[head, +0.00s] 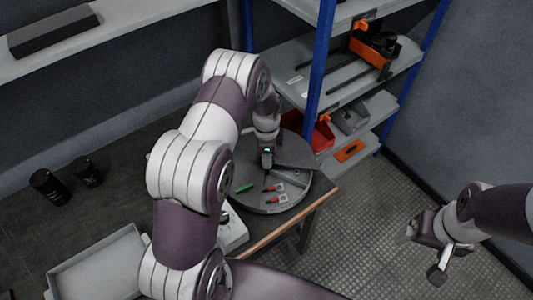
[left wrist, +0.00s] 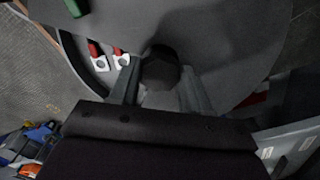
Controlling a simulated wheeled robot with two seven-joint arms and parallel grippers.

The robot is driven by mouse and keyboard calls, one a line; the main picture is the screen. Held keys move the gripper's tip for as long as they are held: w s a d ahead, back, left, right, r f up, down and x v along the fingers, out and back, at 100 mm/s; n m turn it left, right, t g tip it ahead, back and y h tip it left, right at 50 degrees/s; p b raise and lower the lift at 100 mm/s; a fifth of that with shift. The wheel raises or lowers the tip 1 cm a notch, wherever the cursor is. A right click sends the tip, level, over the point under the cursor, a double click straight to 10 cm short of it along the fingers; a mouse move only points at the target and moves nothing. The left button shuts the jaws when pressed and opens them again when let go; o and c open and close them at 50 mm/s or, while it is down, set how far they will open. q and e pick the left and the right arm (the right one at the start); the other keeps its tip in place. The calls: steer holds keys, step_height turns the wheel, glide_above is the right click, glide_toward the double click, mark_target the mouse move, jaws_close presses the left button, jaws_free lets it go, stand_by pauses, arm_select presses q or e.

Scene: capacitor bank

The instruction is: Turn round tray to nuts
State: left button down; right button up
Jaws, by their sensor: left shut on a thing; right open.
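The round tray (head: 240,170) is a grey disc with raised walls at the right end of the workbench. In the head view a green piece (head: 244,187) and two red-and-white pieces (head: 277,193) lie in its front part. My left gripper (head: 267,177) reaches down over the tray. In the left wrist view its fingers (left wrist: 162,88) are shut on a dark knob (left wrist: 160,68) standing up from the grey tray surface (left wrist: 225,35). I cannot make out any nuts. My right gripper (head: 423,254) is open and empty, out over the floor, away from the bench.
A shelf rack with blue posts (head: 319,75) stands close behind the tray, holding a red bin (head: 321,137) and an orange-and-black device (head: 374,45). Two black cylinders (head: 48,186) and a grey open tray (head: 103,267) are on the bench at left. The floor (head: 365,220) at right is clear.

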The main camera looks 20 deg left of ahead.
arm_select(q)
steer(key=shift+w+a+r+m, duration=0.1)
steer(key=shift+w+m, duration=0.05)
steer(key=shift+m, duration=1.65)
steer(key=shift+w+r+m, duration=0.1)
steer(key=shift+w+m, duration=0.05)
steer(key=shift+m, duration=4.75)
steer(key=shift+w+m, duration=0.1)
steer(key=shift+m, duration=0.2)
steer(key=c, duration=0.6)
jaws_free()
steer(key=shift+o, duration=0.5)
steer(key=shift+s+f, duration=0.1)
steer(key=shift+s, duration=0.1)
step_height(320, 180, up, 13)
steer(key=b, duration=0.1)
steer(key=shift+f, duration=0.15)
